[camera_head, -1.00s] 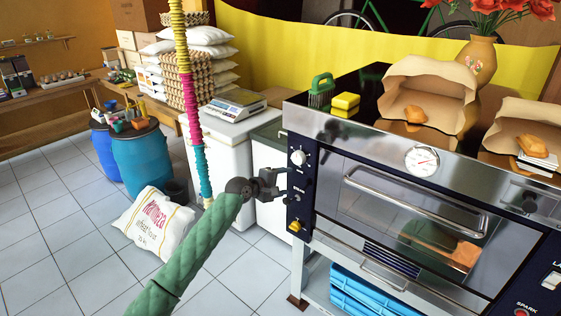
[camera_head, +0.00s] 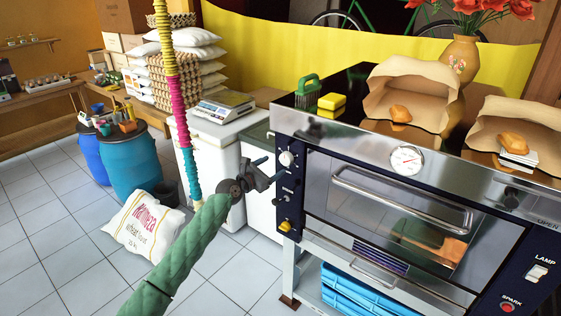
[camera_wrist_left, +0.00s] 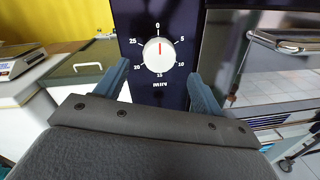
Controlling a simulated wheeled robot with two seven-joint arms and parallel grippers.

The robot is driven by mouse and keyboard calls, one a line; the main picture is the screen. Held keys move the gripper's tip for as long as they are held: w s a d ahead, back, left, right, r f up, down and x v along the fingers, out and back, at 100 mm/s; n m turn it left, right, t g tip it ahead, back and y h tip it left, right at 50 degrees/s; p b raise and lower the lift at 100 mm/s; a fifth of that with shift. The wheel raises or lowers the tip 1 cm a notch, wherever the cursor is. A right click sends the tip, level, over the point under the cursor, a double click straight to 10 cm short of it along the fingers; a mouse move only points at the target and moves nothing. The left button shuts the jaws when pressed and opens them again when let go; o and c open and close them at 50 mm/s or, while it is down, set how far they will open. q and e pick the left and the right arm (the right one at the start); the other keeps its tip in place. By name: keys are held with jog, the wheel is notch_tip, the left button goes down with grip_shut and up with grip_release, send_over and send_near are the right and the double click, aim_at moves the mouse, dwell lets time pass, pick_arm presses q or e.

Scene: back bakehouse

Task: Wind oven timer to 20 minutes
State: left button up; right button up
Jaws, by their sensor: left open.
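The oven timer is a round white knob (camera_head: 287,158) on the dark left panel of the oven (camera_head: 390,195). In the left wrist view the knob (camera_wrist_left: 158,55) sits in a dial marked 0 at the top, then 5, 10, 15, 20 and 25 clockwise, with MIN below. A short mark on the knob seems to point up near 0. My left gripper (camera_head: 266,170) is open in front of the panel, just left of and below the knob in the head view. In the wrist view its two blue fingers stand on either side of the knob, apart from it. My right gripper is out of view.
Below the timer on the panel are a small switch and a yellow knob (camera_head: 285,226). A door handle (camera_head: 400,200) crosses the oven front. A brush, yellow sponge (camera_head: 333,101) and paper bags lie on top. A white cabinet with a scale (camera_head: 222,106) stands left.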

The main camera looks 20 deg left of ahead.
aim_at(285, 159)
pick_arm(q)
jog(key=p+x, duration=0.1)
jog(key=x, duration=0.3)
jog(key=shift+w+d, duration=0.15)
jog(key=shift+w, duration=0.25)
jog(key=shift+w+d, duration=0.15)
jog(key=shift+w, duration=0.1)
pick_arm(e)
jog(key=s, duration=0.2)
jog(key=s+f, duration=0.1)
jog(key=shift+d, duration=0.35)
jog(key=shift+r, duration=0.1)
pick_arm(q)
jog(key=c, duration=1)
